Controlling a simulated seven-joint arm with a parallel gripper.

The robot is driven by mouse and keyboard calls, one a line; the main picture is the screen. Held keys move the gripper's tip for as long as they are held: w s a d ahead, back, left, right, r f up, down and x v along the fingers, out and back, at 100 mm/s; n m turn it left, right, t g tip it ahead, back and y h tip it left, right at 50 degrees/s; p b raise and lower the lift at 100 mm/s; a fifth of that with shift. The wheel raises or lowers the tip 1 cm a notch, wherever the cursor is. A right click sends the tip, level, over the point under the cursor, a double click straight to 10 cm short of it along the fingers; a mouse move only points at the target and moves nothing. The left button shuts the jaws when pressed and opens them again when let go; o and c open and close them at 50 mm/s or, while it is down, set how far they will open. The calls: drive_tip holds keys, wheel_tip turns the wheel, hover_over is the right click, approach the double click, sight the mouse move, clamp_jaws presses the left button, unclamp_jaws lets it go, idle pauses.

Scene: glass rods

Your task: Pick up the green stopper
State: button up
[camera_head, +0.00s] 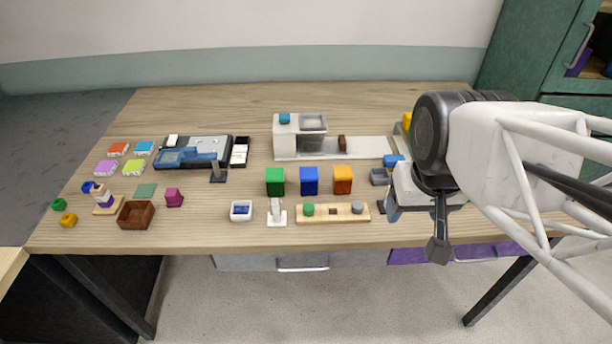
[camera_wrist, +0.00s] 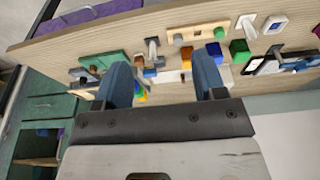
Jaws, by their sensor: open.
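The green stopper (camera_head: 308,209) sits upright at the left end of a light wooden block (camera_head: 332,213) near the table's front edge. A grey stopper (camera_head: 357,207) stands at the block's right end, with a dark hole between them. The green stopper also shows in the wrist view (camera_wrist: 219,33), beyond my fingers. My gripper (camera_head: 415,228) is open and empty, to the right of the block and apart from it. Its two blue-grey fingers are spread in the wrist view (camera_wrist: 161,62).
A white stand (camera_head: 277,214) is close to the block's left end. Green (camera_head: 275,181), blue (camera_head: 309,181) and orange (camera_head: 343,180) blocks stand just behind it. A white tray (camera_head: 241,211) is further left. A grey-white station (camera_head: 300,137) is at the back.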

idle(0.3)
drive_tip(key=m+y, duration=1.3)
drive_tip(key=m, duration=0.7)
approach(312, 207)
drive_tip(key=shift+s+a, duration=0.6)
drive_tip(key=shift+a, duration=0.1)
drive_tip(key=shift+w+d+f+m+t, duration=0.15)
drive_tip(key=shift+w+f+m+t, duration=0.25)
drive_tip(key=shift+w+t, duration=0.1)
drive_tip(key=shift+x, duration=1.25)
drive_tip(key=shift+x, duration=2.65)
